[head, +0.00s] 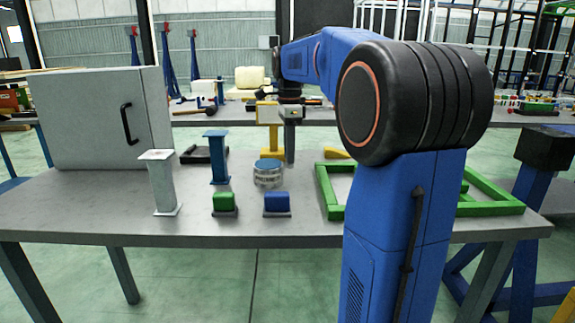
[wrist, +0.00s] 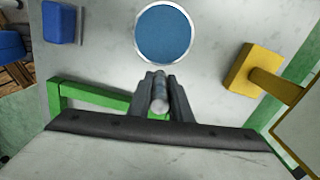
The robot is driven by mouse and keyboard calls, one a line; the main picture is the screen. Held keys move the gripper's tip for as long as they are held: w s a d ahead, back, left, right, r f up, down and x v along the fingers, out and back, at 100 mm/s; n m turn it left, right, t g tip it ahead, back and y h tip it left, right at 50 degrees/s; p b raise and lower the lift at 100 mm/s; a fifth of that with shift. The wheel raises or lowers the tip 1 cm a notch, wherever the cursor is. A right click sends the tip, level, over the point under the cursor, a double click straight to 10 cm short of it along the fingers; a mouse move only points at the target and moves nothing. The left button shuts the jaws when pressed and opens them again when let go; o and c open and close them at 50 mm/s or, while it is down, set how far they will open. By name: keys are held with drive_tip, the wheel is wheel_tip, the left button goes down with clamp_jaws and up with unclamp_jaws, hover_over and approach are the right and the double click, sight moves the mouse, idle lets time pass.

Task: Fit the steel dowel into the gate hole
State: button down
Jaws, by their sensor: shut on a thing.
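My gripper (head: 290,158) is shut on the steel dowel, a short grey cylinder whose round end (wrist: 160,103) faces the camera between the fingers in the wrist view. In the head view the dowel cannot be made out. The gripper points down over the table, between a round tin with a blue lid (head: 268,173) and a green frame (head: 480,208). The frame, which may be the gate, lies at the right of the table, partly hidden by my arm. Part of it also shows in the wrist view (wrist: 98,95). I cannot make out a hole in it.
A yellow stand (head: 268,115) is behind the tin. A green block (head: 224,202) and blue block (head: 277,203) lie in front. A grey post (head: 161,182), blue post (head: 217,158) and large grey box (head: 95,120) stand left. The table's front left is clear.

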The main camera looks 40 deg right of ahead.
drive_tip(key=shift+f, duration=1.95)
drive_tip(key=shift+f, duration=0.1)
drive_tip(key=c, duration=1.6)
unclamp_jaws()
